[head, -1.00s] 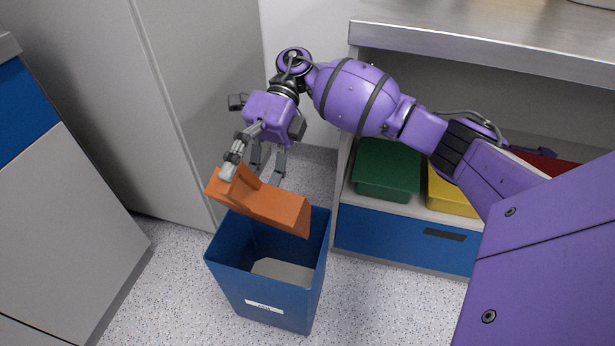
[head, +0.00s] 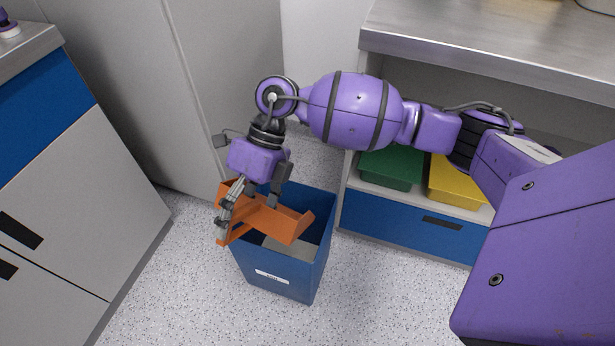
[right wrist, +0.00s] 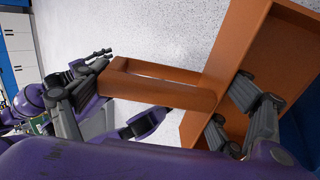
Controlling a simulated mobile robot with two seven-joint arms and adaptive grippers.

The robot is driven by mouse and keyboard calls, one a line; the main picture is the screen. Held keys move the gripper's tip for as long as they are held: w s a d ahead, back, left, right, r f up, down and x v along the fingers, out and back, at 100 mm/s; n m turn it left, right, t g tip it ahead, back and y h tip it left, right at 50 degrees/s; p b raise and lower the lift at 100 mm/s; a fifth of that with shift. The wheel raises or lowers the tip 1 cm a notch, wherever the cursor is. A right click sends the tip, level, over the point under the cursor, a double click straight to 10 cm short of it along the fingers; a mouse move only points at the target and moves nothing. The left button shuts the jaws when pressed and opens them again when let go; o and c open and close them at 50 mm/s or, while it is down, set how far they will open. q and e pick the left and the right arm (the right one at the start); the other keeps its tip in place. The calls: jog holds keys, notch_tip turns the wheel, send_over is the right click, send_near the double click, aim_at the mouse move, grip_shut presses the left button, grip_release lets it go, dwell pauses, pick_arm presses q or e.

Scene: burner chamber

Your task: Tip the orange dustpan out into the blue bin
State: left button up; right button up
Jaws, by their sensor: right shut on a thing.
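The blue bin (head: 278,283) stands on the floor in the head view, its mouth open upward and a pale grey surface showing inside. My right gripper (head: 248,206) is shut on the orange dustpan (head: 282,222) and holds it over the bin's mouth, across its left and front side. The dustpan is tilted, and its left end reaches past the bin's left rim. I see no loose contents in the pan.
A grey cabinet with a blue drawer (head: 42,125) stands at left. At right, a steel-topped bench (head: 470,45) holds a green tray (head: 390,170) and a yellow tray (head: 455,183) on its shelf. Speckled floor (head: 380,290) in front of the bin is free.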

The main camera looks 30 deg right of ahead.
jog(key=shift+s+a+f+t+h+p, duration=0.15)
jog(key=shift+s+a+t+h+p, duration=0.25)
jog(key=shift+a, duration=0.25)
jog(key=shift+s+a+f+p, duration=0.15)
jog(key=shift+a+f+p, duration=0.15)
jog(key=shift+f, duration=0.1)
pick_arm(q)
jog(key=shift+d+r+p, duration=0.15)
jog(key=shift+r+p, duration=1.2)
jog(key=shift+r, duration=0.8)
pick_arm(e)
jog(key=s+a+f+t+h, duration=0.1)
jog(key=a+f+t+h, duration=0.2)
jog(key=f, duration=0.6)
jog(key=shift+s+t+h, duration=0.25)
jog(key=shift+t+h, duration=0.35)
jog(key=shift+h, duration=0.8)
pick_arm(q)
jog(key=shift+r, duration=0.1)
pick_arm(e)
jog(key=shift+a, duration=0.1)
